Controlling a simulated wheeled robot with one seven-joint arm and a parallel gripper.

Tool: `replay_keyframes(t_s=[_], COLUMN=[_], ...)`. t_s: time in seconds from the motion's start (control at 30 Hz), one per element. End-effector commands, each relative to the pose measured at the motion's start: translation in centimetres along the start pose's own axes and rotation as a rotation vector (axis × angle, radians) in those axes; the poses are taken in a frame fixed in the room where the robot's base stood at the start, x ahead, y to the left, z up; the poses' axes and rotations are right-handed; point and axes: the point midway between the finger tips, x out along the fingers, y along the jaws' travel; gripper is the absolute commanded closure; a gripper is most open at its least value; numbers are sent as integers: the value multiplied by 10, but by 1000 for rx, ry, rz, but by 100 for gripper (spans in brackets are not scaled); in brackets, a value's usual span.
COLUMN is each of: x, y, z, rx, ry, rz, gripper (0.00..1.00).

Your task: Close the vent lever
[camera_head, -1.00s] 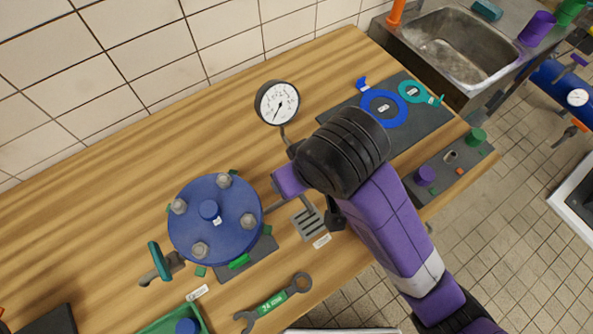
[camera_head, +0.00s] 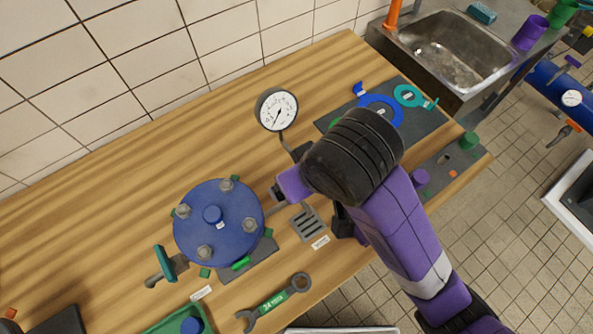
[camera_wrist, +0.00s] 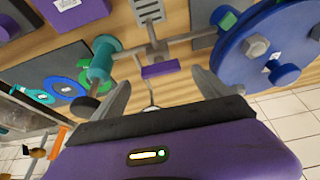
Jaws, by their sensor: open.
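A lever with a purple grip (camera_wrist: 160,70) shows in the wrist view. It sits on a thin grey pipe between the blue flanged vessel (camera_wrist: 262,45) and a teal fitting (camera_wrist: 103,58), and its arm lies across the pipe. I take it for the vent lever, but cannot read a label there. My gripper (camera_wrist: 161,80) is open, one finger on each side of the purple grip, with no clear contact. In the head view my wrist hides most of this spot, right of the blue vessel (camera_head: 219,238).
A pressure gauge (camera_head: 277,109) stands behind my wrist. A teal-handled valve (camera_head: 164,264) is left of the vessel. A grate (camera_head: 308,222), a wrench (camera_head: 273,302) and a green tray (camera_head: 165,323) lie toward the front. A sink (camera_head: 455,47) is at the back right.

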Motion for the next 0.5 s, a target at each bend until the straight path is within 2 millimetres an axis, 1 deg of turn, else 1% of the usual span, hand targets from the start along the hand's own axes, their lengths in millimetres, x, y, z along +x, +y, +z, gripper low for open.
replay_keyframes(t_s=[0.03, 0.07, 0.1, 0.3, 0.5], x=[-15, -19, -17, -29, -35], y=[1, 1, 1, 1, 0], z=[-3, -3, -3, -4, -1], rx=[2, 2, -2, -3, -1], ry=[1, 1, 7, 10, 3], rz=[0, 0, 2, 0, 0], gripper=[13, 13, 13, 13, 13])
